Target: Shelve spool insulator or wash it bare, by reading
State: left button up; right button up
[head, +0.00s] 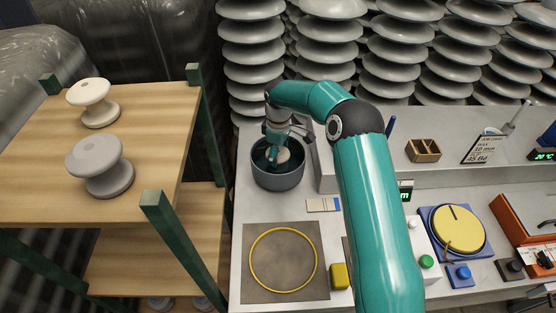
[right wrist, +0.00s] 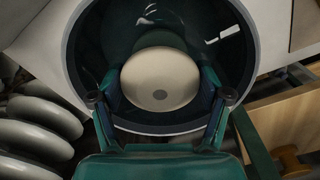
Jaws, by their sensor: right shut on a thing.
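My right gripper (head: 279,146) reaches into a dark grey round basin (head: 278,182) on the counter. It is shut on a cream spool insulator (head: 283,156), holding it inside the basin. A white spool insulator (head: 93,102) and a grey one (head: 100,165) stand on the upper wooden shelf (head: 150,130) at left. My left gripper is out of view.
A grey mat with a yellow ring (head: 284,291) lies in front of the basin, beside a yellow block (head: 339,276). A yellow disc (head: 452,230) on a blue base, a green button (head: 426,262) and a job card (head: 485,149) are at right. Insulator stacks (head: 255,55) stand behind.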

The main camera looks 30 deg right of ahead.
jog(key=shift+r+p, duration=2.1)
jog(key=shift+r, duration=1.3)
jog(key=shift+r+p, duration=0.6)
jog(key=shift+r, duration=0.75)
